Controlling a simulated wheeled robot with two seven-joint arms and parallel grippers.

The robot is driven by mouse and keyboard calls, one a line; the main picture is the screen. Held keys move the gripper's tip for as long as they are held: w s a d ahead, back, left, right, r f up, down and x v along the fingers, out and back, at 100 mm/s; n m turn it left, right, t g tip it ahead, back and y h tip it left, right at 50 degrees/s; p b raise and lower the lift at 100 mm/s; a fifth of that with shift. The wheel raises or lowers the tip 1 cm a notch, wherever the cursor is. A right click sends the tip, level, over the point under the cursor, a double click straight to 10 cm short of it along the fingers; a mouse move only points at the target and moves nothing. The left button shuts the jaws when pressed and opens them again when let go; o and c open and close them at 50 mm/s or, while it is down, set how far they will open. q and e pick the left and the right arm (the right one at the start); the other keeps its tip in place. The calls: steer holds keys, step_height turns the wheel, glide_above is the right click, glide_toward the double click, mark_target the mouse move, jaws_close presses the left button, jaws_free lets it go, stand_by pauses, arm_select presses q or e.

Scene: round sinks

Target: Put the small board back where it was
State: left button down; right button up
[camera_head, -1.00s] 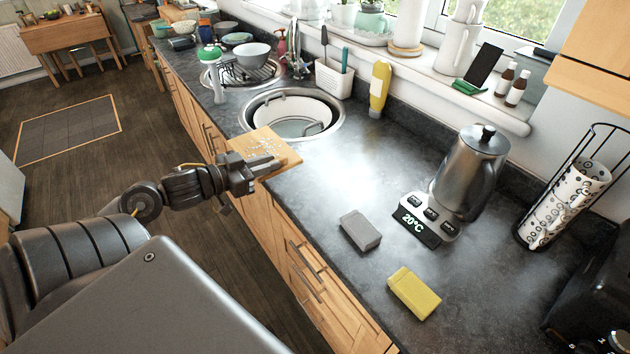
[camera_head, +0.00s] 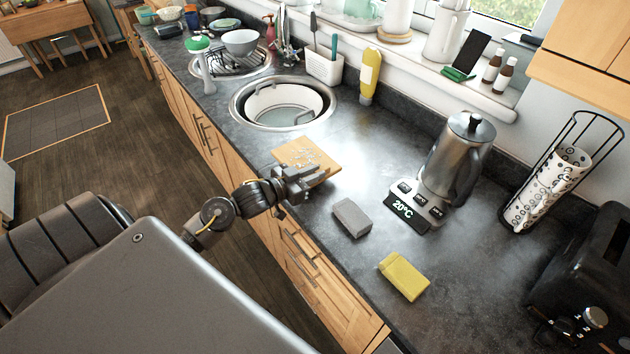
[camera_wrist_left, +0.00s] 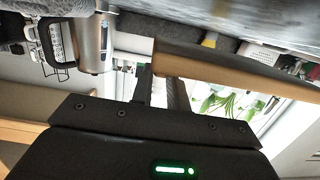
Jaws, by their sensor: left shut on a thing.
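The small wooden board (camera_head: 294,150) is light brown with pale bits or markings on its top. My left gripper (camera_head: 312,176) is shut on its near edge and partly covers it. The board is roughly level, in front of the round sink and over the counter near its front edge. It also shows nearly edge-on in the left wrist view (camera_wrist_left: 222,66), between the dark gripper fingers (camera_wrist_left: 160,88). I cannot tell how far it is above the counter. My right gripper is not in view.
A grey sponge (camera_head: 352,217) and a yellow block (camera_head: 403,276) lie right of the board. A kettle (camera_head: 456,155) stands behind a 20°C display (camera_head: 406,207). The sink (camera_head: 284,103) holds a white basin. The counter between sink and kettle is clear.

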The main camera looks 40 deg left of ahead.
arm_select(q)
steer(key=shift+w+d+f+p, duration=0.1)
steer(key=shift+f+p, duration=0.25)
steer(key=shift+f, duration=0.4)
steer(key=shift+w+d+f+p, duration=0.1)
steer(key=shift+f+p, duration=0.25)
steer(key=shift+f, duration=0.7)
steer(key=shift+f, duration=0.15)
steer(key=c, duration=1.4)
jaws_free()
steer(key=shift+o, duration=0.2)
